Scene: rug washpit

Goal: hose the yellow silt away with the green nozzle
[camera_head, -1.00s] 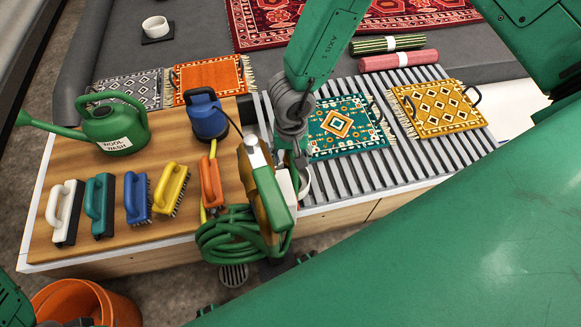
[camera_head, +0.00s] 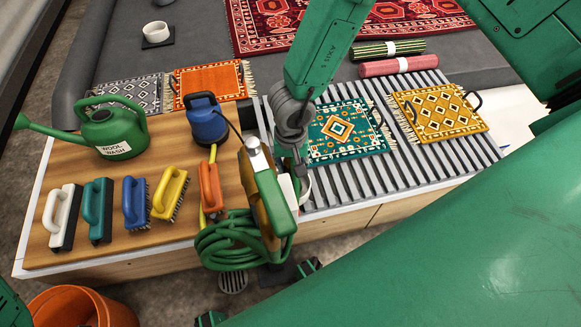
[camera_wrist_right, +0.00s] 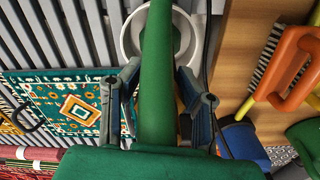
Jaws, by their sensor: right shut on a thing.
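The green nozzle (camera_wrist_right: 158,75) shows in the right wrist view as a thick green tube between the two dark fingers of my right gripper (camera_wrist_right: 155,115), which is shut on it. Its front end overlaps a white ring-shaped holder (camera_wrist_right: 132,40). In the head view my right gripper (camera_head: 297,165) is low at the rack's left edge, beside the holder (camera_head: 306,186), and mostly hides the nozzle. A coiled green hose (camera_head: 230,240) hangs at the counter's front. I cannot make out any yellow silt.
A teal rug (camera_head: 345,133) and a yellow rug (camera_head: 438,112) lie on the slatted rack (camera_head: 345,190). Several brushes, a blue pump (camera_head: 206,122) and a green watering can (camera_head: 110,130) crowd the wooden counter (camera_head: 165,240). An orange bucket (camera_head: 75,305) stands below.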

